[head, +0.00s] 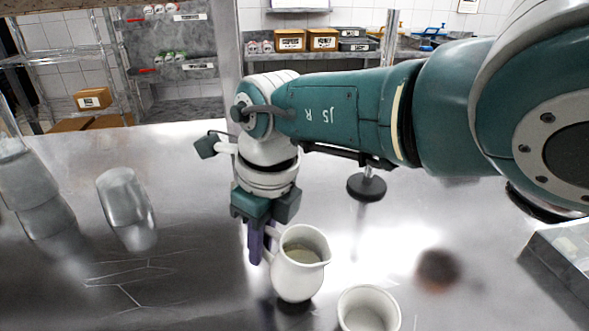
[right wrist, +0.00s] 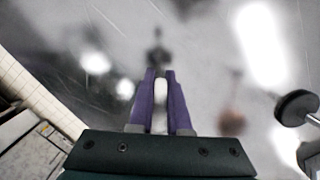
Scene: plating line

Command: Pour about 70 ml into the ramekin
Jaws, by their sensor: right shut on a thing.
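A white jug (head: 300,272) with liquid inside stands out near the middle front of the head view, its spout toward the right. My right gripper (head: 257,243) has its purple fingers shut on the jug's handle, at the jug's left side. In the right wrist view a white piece (right wrist: 160,112) shows between the purple fingers (right wrist: 160,100). I cannot tell whether the jug's base touches the counter. The white ramekin (head: 368,312) is to the right and nearer, cut off by the bottom edge, apart from the jug. Its contents are unclear. My left gripper is out of view.
The steel counter (head: 190,270) is shiny and mostly bare. Clear glass-like vessels (head: 125,205) stand at the left. A black disc on a post (head: 367,187) is behind the jug. A metal box edge (head: 565,255) is at the right. Shelves with boxes (head: 290,40) are at the back.

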